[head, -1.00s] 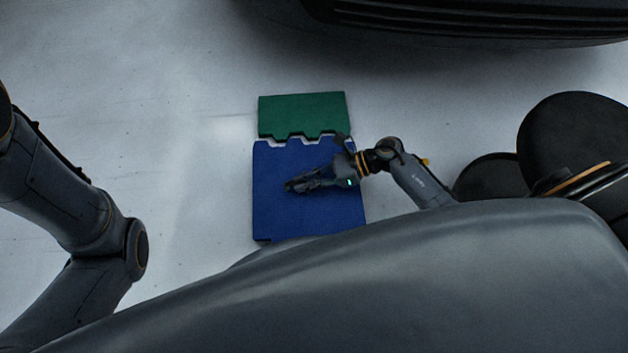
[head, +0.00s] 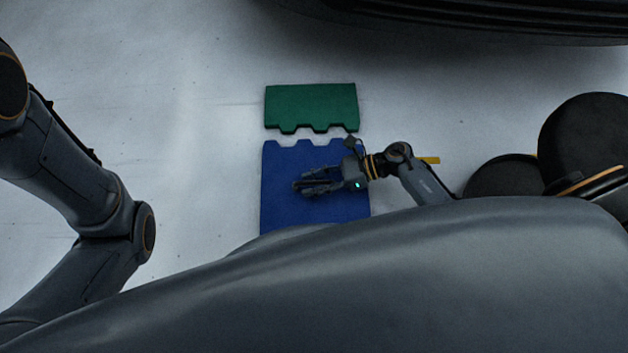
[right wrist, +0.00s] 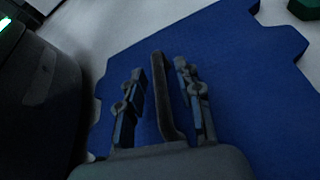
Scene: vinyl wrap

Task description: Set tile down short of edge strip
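The blue tile (head: 285,212) has a toothed far edge. It lies nearer to me than the green edge strip (head: 310,103), whose toothed edge faces it. A narrow pale band of floor separates their teeth. My right gripper (head: 308,183) is over the middle of the tile. In the right wrist view, its fingers (right wrist: 160,90) stand closely on either side of a dark upright bar (right wrist: 160,95) above the blue face; the tile follows the gripper. Whether the tile's underside touches the floor is unclear. My left arm shows at left, but its gripper is out of view.
A large dark object (head: 470,22) spans the top right. Black round shapes (head: 590,140) are at the right. A small yellow piece (head: 429,160) shows beside my right arm. The pale floor (head: 200,130) left of the tile is clear.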

